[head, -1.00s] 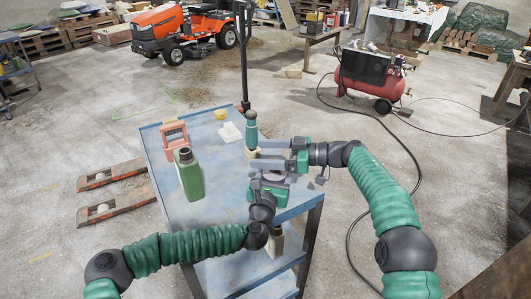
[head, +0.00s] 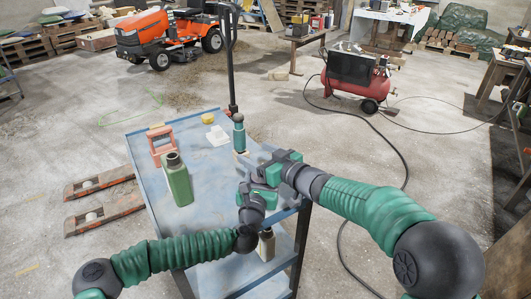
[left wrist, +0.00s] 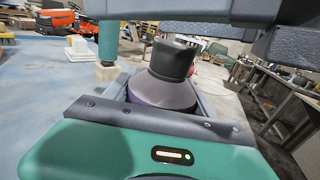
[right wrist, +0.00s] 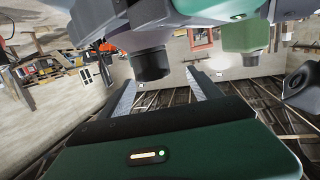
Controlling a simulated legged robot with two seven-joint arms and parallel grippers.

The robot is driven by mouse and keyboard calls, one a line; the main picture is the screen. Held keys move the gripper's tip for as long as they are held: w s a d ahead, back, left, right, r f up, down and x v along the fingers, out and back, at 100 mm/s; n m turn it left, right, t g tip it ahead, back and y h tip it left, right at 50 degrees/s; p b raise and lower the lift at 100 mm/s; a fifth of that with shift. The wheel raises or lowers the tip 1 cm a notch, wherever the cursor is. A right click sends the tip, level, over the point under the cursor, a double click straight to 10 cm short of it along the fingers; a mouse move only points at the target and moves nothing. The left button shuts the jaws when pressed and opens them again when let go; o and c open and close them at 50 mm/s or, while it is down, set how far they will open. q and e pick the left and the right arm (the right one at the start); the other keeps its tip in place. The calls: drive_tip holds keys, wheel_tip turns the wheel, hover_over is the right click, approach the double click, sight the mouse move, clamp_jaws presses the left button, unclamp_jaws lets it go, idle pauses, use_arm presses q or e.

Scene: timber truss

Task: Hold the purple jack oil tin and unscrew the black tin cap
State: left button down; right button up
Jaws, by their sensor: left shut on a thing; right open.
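The purple jack oil tin (left wrist: 162,92) stands between the jaws of my left gripper in the left wrist view, with its black cap (left wrist: 171,60) on top. My left gripper (head: 255,190) is shut on the tin over the near right part of the blue cart. My right gripper (head: 270,177) is open close above it and hides the tin in the head view. In the right wrist view the black cap (right wrist: 153,66) shows just beyond the two spread fingers, roughly in line with the gap. I cannot tell whether they touch it.
Another container (head: 266,244) stands on the lower shelf. The cart's middle is clear.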

drive_tip(key=m+t+h, duration=0.2)
drive_tip(key=h, duration=0.1)
drive_tip(key=m+t+h, duration=0.1)
drive_tip(key=m, duration=0.1)
drive_tip(key=shift+w+d+f+h, duration=0.1)
drive_tip(key=shift+d+h, duration=0.15)
drive_tip(key=shift+h, duration=0.15)
drive_tip(key=shift+w+d+m+h, duration=0.1)
drive_tip(key=shift+d+m+h, duration=0.15)
drive_tip(key=shift+m+h, duration=0.45)
drive_tip(key=shift+a+f, duration=0.2)
drive_tip(key=shift+f, duration=1.6)
drive_tip(key=shift+a, duration=0.2)
clamp_jaws()
drive_tip(key=shift+d, duration=0.1)
